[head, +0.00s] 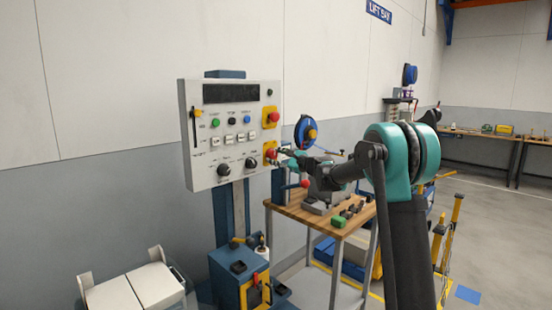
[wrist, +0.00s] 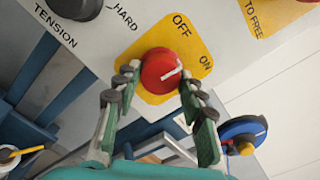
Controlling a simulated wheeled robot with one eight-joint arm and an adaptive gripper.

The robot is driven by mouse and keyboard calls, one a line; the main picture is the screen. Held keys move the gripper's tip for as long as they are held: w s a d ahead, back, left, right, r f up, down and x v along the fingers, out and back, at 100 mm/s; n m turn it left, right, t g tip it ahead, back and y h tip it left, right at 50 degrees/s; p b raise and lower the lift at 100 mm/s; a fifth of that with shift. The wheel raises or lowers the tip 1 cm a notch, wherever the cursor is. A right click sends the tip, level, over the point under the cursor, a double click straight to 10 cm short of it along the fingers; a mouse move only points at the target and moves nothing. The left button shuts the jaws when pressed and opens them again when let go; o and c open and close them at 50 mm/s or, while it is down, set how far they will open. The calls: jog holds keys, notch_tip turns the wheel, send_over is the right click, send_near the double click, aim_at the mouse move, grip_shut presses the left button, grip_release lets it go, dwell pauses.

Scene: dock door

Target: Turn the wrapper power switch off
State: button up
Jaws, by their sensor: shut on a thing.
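The wrapper power switch is a red rotary knob (wrist: 160,70) with a white pointer line, on a yellow plate (wrist: 150,96) marked OFF and ON. The pointer line aims toward the ON mark. In the head view the knob (head: 270,153) is at the lower right of the white control panel (head: 205,165), partly hidden by my gripper. My gripper (wrist: 158,78) has a finger on each side of the knob and is shut on it. It also shows small in the head view (head: 277,156).
A second red button on a yellow plate (head: 270,117) sits above. A wooden-topped bench (head: 340,225) stands right of the panel, with a blue reel (head: 303,135) behind. Open floor lies far right.

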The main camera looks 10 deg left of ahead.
jog(key=n, duration=0.5)
jog(key=shift+n, duration=2.5)
jog(key=o, duration=1.2)
jog(key=shift+r, duration=0.1)
jog(key=v, duration=1.2)
jog(key=shift+s, duration=0.15)
